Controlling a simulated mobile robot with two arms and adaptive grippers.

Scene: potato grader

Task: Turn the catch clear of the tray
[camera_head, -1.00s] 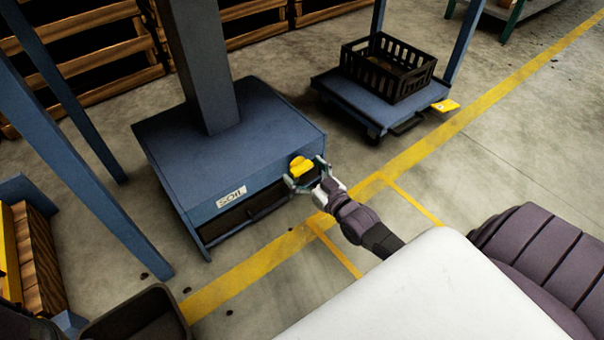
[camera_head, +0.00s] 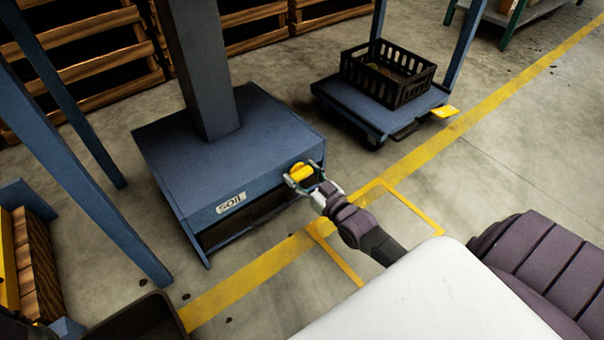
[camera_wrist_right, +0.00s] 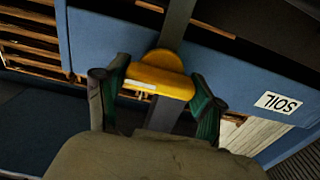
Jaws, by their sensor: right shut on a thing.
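The yellow catch (camera_head: 301,172) sits on the front of the blue soil box (camera_head: 215,150), near its right end. In the right wrist view the catch (camera_wrist_right: 162,76) lies between my right gripper's two green-lined fingers. My right gripper (camera_head: 304,177) is shut on the catch. The dark tray (camera_head: 250,222) shows in the slot below the "SOIL" label (camera_head: 231,203). In the wrist view a grey bar runs behind the catch. My left gripper is not in view.
A blue cart (camera_head: 350,103) with a black crate (camera_head: 412,88) and a yellow pedal-like part (camera_head: 445,112) stands behind to the right. A dark bin (camera_head: 140,318) is at lower left. Blue posts stand at left. The yellow-lined floor on the right is clear.

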